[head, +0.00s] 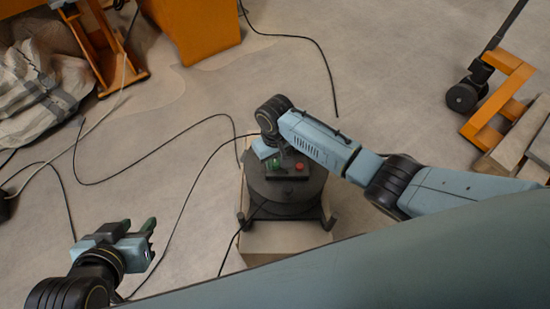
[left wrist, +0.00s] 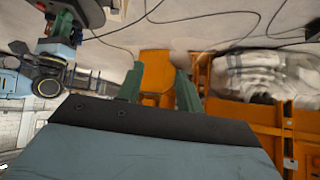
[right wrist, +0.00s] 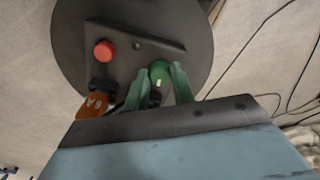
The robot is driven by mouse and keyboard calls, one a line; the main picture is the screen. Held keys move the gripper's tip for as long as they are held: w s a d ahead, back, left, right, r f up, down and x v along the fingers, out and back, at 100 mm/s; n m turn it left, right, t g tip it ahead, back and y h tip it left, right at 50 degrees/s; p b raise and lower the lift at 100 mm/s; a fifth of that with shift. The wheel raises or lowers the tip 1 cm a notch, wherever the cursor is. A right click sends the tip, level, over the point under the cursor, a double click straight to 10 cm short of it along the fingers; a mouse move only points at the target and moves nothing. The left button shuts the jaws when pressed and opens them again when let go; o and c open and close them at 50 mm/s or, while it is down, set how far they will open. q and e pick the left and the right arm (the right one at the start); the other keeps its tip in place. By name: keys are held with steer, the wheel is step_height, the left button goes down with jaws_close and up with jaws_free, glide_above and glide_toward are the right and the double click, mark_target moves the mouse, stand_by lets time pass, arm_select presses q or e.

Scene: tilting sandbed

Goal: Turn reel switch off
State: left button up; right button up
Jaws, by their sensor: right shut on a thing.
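The red button also shows in the head view (head: 299,166). My right gripper (right wrist: 159,80) is over the plate, its green fingers on either side of the green switch and shut on it. The fingers partly hide the switch's sides. My left gripper (head: 138,226) is open and empty, left of the reel and apart from it.
Black cables (head: 150,158) run over the floor left of the reel. An orange pallet truck (head: 495,95) with wooden boards stands at the right. Orange equipment (head: 195,30) and a white sack (head: 40,95) are at the upper left.

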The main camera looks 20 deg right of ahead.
arm_select(q)
steer(key=s+a+f+g+y+p, duration=0.25)
steer(key=s+g, duration=0.25)
steer(key=s, duration=0.3)
arm_select(e)
steer(key=shift+r+n, duration=0.15)
steer(key=shift+n, duration=0.85)
steer(key=n+p, duration=0.3)
steer(key=n, duration=0.3)
arm_select(q)
steer(key=a+f+g, duration=0.1)
steer(key=a+f, duration=0.3)
steer(key=f, duration=0.8)
steer(key=shift+w+a+p, duration=0.15)
steer(key=shift+w+p, duration=0.2)
arm_select(e)
steer(key=shift+n, duration=1.8)
arm_select(q)
steer(key=shift+f, duration=0.1)
arm_select(e)
steer(key=o, duration=1)
